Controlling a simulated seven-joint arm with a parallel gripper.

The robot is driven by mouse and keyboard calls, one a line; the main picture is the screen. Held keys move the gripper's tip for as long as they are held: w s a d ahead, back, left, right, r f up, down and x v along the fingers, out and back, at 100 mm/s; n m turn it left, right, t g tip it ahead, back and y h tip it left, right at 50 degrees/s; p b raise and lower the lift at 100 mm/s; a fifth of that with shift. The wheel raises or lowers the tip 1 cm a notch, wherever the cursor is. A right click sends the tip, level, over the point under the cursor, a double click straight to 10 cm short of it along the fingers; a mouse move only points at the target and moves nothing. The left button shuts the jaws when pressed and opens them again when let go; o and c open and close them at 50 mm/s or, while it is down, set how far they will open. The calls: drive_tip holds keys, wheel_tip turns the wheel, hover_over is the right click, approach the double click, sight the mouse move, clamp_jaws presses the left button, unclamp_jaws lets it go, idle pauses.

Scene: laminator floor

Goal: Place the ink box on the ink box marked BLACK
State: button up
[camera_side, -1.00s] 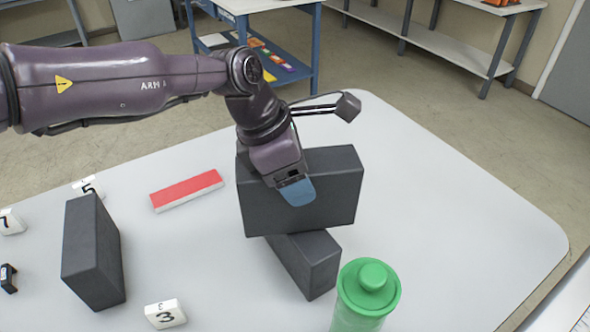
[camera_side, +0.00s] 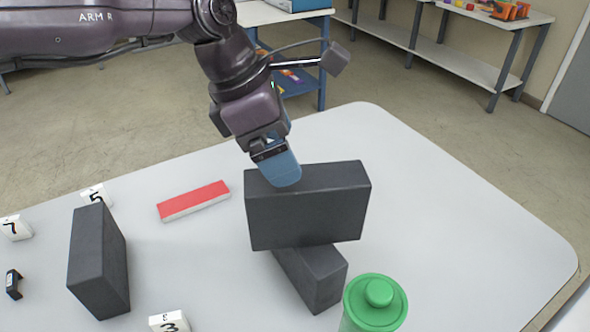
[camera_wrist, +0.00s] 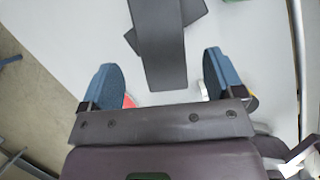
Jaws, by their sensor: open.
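A dark grey ink box (camera_side: 308,215) stands on its long edge across the top of another dark grey ink box (camera_side: 312,276), which lies at an angle under it. No BLACK label is readable on either. In the wrist view the upper box (camera_wrist: 162,50) lies ahead of my gripper, with corners of the lower box (camera_wrist: 191,9) showing beside it. My gripper (camera_side: 282,176) has blue fingers and is at the upper box's top edge, tilted.
Another dark box (camera_side: 98,262) stands at left. A red-and-white block (camera_side: 194,201), white number blocks 5 (camera_side: 95,195), 7 (camera_side: 16,228) and 3 (camera_side: 169,322), and a small black item (camera_side: 13,284) lie around. A green-lidded canister (camera_side: 375,302) is close at front right. The table's right side is clear.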

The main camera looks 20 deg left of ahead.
drive_tip(key=shift+v, duration=2.05)
drive_tip(key=s+a+r+m+t, duration=0.1)
drive_tip(key=s+a+r+m, duration=0.15)
drive_tip(key=a, duration=0.45)
drive_tip(key=s+a+r+m, duration=0.2)
drive_tip(key=a+r+m, duration=0.15)
drive_tip(key=a, duration=0.45)
drive_tip(key=s+a+r+m+t, duration=0.1)
drive_tip(key=s+a+r+m, duration=0.2)
drive_tip(key=a, duration=0.4)
drive_tip(key=s+a+f+m+t+y, duration=0.1)
drive_tip(key=s+a+f+m+y, duration=0.1)
drive_tip(key=s+a+m, duration=0.4)
drive_tip(key=s+a+f+m+y, duration=0.2)
drive_tip(key=s+a+m, duration=0.4)
drive_tip(key=s, duration=0.6)
drive_tip(key=shift+f+m+t, duration=0.4)
drive_tip(key=shift+f+m, duration=0.1)
drive_tip(key=shift+m, duration=0.2)
